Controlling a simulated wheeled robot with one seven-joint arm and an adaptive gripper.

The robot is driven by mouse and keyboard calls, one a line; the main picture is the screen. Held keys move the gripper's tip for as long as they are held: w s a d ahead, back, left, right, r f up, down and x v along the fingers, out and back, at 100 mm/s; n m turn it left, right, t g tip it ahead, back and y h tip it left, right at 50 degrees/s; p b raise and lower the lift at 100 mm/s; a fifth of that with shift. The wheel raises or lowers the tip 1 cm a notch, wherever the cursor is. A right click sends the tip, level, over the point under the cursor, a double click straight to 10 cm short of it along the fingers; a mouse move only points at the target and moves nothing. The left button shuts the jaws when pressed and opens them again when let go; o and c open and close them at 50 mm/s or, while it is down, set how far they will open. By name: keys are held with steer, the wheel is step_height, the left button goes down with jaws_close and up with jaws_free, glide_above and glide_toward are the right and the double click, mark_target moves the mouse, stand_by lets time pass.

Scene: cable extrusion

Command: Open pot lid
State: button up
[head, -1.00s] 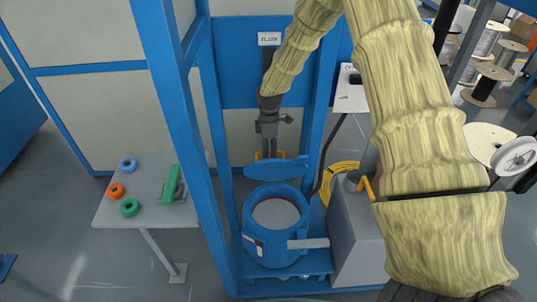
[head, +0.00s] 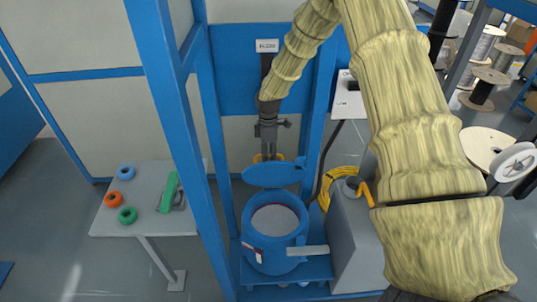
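The blue pot (head: 256,245) stands on a blue platform inside the blue frame, and its round grey inside shows from above. The blue lid (head: 272,174) is raised and tilted at the back of the pot, clear of the mouth. My gripper (head: 269,157) hangs down just behind the lid, with its fingertips partly hidden by it. I cannot tell whether the fingers touch the lid or how far apart they are. A light grey bar (head: 307,250) sticks out to the right from the pot.
Blue posts (head: 170,100) flank the pot. A grey box with a yellow handle (head: 365,193) stands to the right, beside a coiled yellow hose (head: 336,183). A small table (head: 150,222) at left holds coloured rings (head: 127,215) and a green tool (head: 168,190). Cable spools (head: 490,145) stand at far right.

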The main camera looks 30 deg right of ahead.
steer(key=shift+a+r, duration=0.1)
steer(key=shift+r, duration=0.1)
step_height(320, 180, up, 12)
steer(key=shift+w+d+f, duration=0.2)
steer(key=shift+w+d, duration=0.05)
steer(key=shift+w, duration=0.2)
